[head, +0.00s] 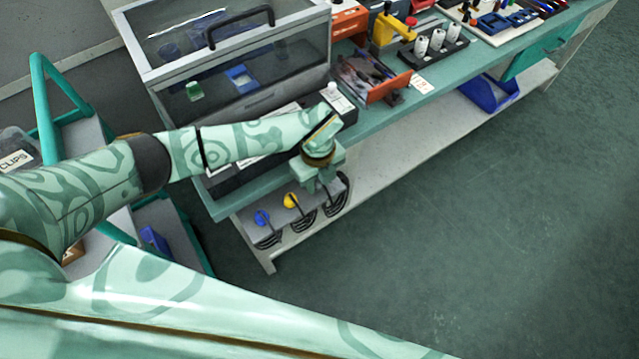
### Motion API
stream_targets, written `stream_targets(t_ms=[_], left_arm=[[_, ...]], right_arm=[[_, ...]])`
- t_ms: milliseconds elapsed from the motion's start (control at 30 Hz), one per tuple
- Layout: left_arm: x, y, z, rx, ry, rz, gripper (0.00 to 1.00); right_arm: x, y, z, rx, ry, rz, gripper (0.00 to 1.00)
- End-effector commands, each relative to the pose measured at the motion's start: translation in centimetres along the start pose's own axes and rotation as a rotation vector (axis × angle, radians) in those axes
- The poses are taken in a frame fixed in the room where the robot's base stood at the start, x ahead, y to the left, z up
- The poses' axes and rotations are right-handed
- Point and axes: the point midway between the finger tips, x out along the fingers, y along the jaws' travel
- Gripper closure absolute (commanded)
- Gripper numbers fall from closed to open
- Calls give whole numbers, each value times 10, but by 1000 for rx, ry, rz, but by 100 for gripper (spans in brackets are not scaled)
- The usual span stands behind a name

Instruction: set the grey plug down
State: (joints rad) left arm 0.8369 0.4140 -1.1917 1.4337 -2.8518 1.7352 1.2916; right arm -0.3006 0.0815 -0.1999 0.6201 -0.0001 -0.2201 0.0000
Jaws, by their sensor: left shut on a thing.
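My left gripper (320,184) points down at the front edge of the workbench, above the right end of a low grey shelf. It is shut on the grey plug, which the gripper itself hides from view. A black coiled cable (335,202) hangs right under the gripper, with its upper part close to the fingers. To its left on the shelf are a yellow plug (291,200) and a blue plug (262,217), each with its own coiled black cable. My right gripper is not in view.
The green workbench (385,122) carries a clear-lidded case (235,60) behind my arm and an orange-sided bin (372,75) to the right. A black rack with white cylinders (437,42) stands further right. A teal cart (42,100) is at left. The floor at right is clear.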

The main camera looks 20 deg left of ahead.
Motion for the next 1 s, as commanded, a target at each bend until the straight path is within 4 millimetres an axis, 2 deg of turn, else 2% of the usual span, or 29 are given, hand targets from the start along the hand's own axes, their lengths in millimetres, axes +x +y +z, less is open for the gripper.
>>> stream_targets(t_ms=[33,233,433,467,500,533,833,933,1000], left_arm=[[12,0,0,0,3,3,99],[6,0,0,0,-1,-1,99],[10,0,0,0,0,-1,99],[10,0,0,0,-1,-1,64],[10,0,0,0,-1,-1,53],[10,0,0,0,-1,-1,50],[7,0,0,0,0,-1,50],[-6,-1,1,0,-2,-3,50],[-21,-1,1,1,-3,-6,50]], right_arm=[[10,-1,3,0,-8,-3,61],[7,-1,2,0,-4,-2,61],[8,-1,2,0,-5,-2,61],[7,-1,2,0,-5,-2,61],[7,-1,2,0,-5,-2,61],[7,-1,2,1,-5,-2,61],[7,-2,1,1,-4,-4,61],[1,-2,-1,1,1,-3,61],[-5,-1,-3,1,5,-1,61]])
